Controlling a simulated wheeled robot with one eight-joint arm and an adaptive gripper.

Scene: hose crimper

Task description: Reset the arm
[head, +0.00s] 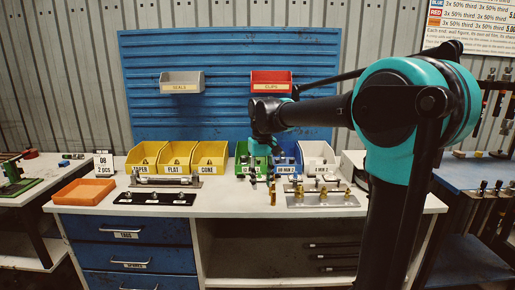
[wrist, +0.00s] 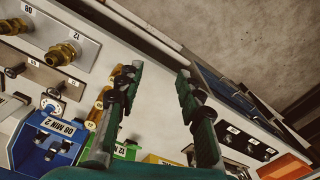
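My arm reaches from the right side of the head view toward the middle of the workbench (head: 400,205). My gripper hangs over the bench in front of the green bin (head: 243,170); its fingers are small and partly lost among the bins there. In the wrist view my gripper (wrist: 158,72) has its two dark green fingers well apart. The gap between them shows only bench top and floor, so it is open and empty. The wrist view also shows the blue bin (wrist: 45,142) to the left of the fingers.
Yellow bins (head: 175,158) stand along the back of the bench, with a white bin (head: 318,157) to the right. A plate with brass fittings (head: 325,198), a black plate (head: 155,198) and an orange tray (head: 84,192) lie in front. A blue pegboard (head: 225,100) rises behind.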

